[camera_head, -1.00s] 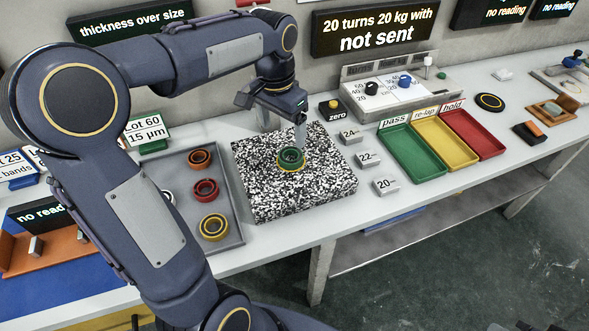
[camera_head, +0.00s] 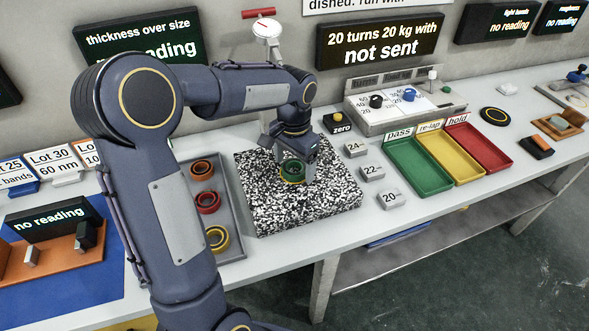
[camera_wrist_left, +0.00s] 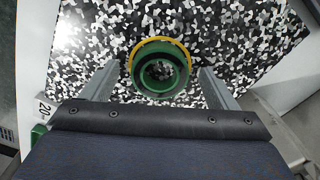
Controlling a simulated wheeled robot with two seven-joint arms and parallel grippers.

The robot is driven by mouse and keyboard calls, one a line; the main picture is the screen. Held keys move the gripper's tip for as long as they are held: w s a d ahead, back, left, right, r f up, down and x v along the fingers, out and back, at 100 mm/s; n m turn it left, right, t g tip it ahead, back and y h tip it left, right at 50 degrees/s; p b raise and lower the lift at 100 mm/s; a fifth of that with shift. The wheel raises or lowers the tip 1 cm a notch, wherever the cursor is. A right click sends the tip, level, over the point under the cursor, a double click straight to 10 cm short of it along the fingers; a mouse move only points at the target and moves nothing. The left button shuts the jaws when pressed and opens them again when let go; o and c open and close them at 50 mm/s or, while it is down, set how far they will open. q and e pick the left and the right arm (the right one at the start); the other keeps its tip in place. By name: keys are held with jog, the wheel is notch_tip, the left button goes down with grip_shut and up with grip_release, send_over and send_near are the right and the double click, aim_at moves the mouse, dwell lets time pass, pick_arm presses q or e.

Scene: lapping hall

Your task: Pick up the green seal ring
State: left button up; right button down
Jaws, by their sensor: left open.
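The green seal ring (camera_head: 292,171) lies on the black-and-white speckled plate (camera_head: 330,205). A yellow ring shows around its base, and the two look stacked or nested. In the left wrist view the green ring (camera_wrist_left: 160,85) sits between the two fingers, with a gap on each side. My left gripper (camera_head: 294,172) is open and down over the ring, its fingers (camera_wrist_left: 160,84) apart from it. The gripper and wrist partly hide the ring in the head view. My right gripper is not in view.
A grey tray (camera_head: 229,190) left of the plate holds orange, red and yellow rings. Small blocks marked 24, 22 and 20 (camera_head: 391,199) stand close on the right. Beyond are green (camera_head: 420,186), yellow and red trays. The zero button (camera_head: 337,123) stands behind the plate.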

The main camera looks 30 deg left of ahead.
pick_arm(q)
jog(key=c, duration=1.1)
jog(key=shift+r, duration=0.15)
